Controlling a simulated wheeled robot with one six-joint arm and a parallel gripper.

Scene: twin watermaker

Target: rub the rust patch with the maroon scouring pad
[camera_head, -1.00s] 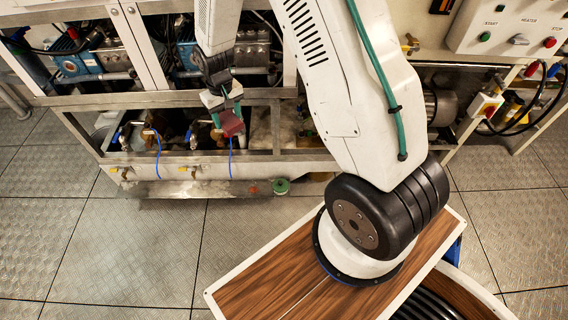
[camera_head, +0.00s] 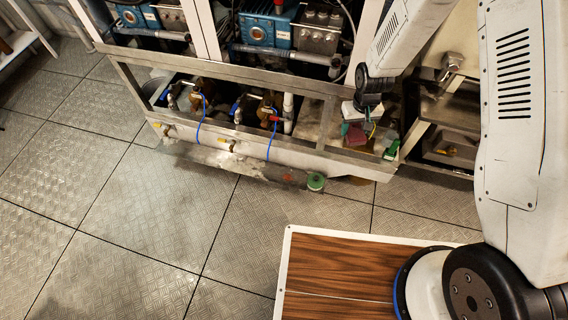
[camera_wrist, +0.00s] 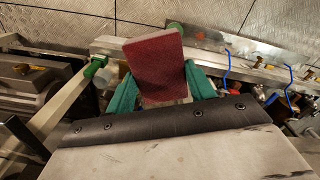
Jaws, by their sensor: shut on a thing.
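The maroon scouring pad (camera_wrist: 153,66) is held between the green fingers of my gripper (camera_wrist: 160,88) in the wrist view. Whether the pad touches anything is not clear.
The frame's front rail (camera_head: 255,142) runs in front of the bay. Valves with blue hoses (camera_head: 200,105) and a white upright pipe (camera_head: 288,112) stand left of the pad. The floor (camera_head: 130,200) at left is clear.

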